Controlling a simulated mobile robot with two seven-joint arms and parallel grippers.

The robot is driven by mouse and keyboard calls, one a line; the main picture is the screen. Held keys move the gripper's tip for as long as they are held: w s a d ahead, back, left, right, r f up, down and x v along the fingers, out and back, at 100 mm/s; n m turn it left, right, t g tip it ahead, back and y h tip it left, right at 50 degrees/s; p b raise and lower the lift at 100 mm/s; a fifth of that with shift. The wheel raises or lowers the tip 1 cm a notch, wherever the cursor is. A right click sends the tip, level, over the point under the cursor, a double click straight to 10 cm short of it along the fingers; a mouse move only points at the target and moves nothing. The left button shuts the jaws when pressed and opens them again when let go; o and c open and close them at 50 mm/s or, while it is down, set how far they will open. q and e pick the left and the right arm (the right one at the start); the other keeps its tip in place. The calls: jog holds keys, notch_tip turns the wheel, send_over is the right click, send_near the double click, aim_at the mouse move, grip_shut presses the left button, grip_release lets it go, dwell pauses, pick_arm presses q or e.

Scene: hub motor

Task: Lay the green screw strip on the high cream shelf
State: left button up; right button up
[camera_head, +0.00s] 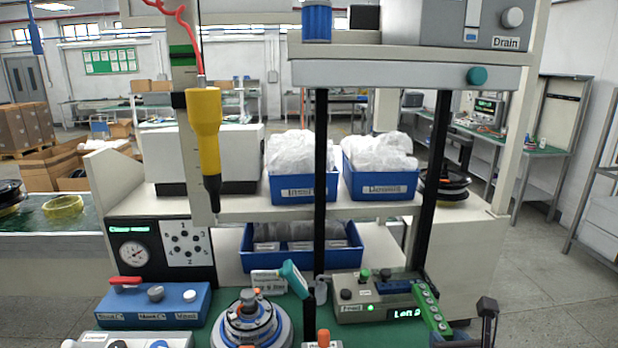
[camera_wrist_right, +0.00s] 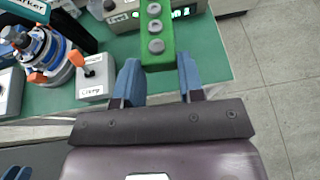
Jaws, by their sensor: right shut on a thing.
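My right gripper (camera_wrist_right: 159,80) is shut on that end. The high cream shelf (camera_head: 335,52) runs across the upper right, well above the strip. What may be my left gripper's blue tips (camera_wrist_right: 17,172) show at the wrist view's lower left corner; their state is unclear.
A grey Drain box (camera_head: 460,22) and a blue cylinder (camera_head: 317,20) stand on the high shelf, with a dark box between them. Black posts (camera_head: 430,180) stand below it. Blue bins (camera_head: 303,187) fill the middle shelf. A hub motor (camera_head: 250,322) stands on the green bench.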

jog(key=w+d+n+y, duration=0.1)
jog(key=w+d, duration=0.1)
jog(key=d, duration=0.5)
jog(key=shift+w+d+y+p, duration=0.2)
jog(key=shift+y+p, duration=0.1)
jog(key=shift+p, duration=0.05)
dwell(0.7)
notch_tip(320, 180, down, 19)
jog(key=b, duration=0.2)
jog(key=shift+f, duration=0.2)
dwell(0.5)
jog(key=shift+f, duration=0.2)
